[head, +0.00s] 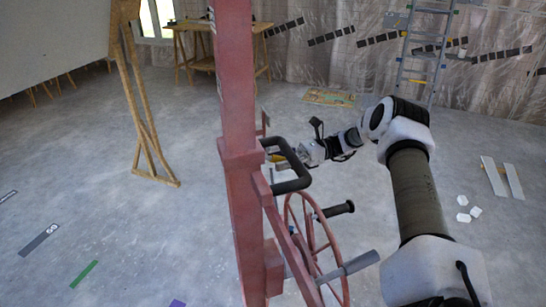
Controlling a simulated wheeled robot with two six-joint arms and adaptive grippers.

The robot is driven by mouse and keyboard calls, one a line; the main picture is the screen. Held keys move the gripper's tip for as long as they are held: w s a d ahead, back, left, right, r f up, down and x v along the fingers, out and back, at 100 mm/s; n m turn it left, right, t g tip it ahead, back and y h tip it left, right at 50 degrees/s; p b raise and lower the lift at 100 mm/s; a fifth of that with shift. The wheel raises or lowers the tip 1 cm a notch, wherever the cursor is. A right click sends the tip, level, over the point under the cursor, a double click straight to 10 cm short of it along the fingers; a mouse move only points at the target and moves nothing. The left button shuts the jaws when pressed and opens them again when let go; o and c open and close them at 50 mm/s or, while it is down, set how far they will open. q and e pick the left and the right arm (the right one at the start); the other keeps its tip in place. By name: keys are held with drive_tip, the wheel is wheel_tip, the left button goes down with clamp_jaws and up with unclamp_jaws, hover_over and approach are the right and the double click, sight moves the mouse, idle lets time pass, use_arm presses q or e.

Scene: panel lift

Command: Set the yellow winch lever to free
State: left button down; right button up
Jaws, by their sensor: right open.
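The yellow winch lever (276,158) shows as a small yellow piece beside the red mast (237,90) of the panel lift, partly hidden behind a black bar handle. My right gripper (304,150) is open and close to the lever on its right side. Its fingers are small in the view and partly behind the handle, so I cannot tell whether they touch the lever. The lever's setting cannot be read from here. My left gripper is not in view.
The black bar handle (300,172) juts right from the mast. Below it is a red spoked wheel (290,215) with a black grip (337,210). A wooden stand (140,100) is at left, a ladder (424,55) at back right. Much of the floor is clear.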

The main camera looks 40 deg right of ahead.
drive_tip(key=shift+x, duration=0.75)
drive_tip(key=shift+a, duration=0.25)
clamp_jaws()
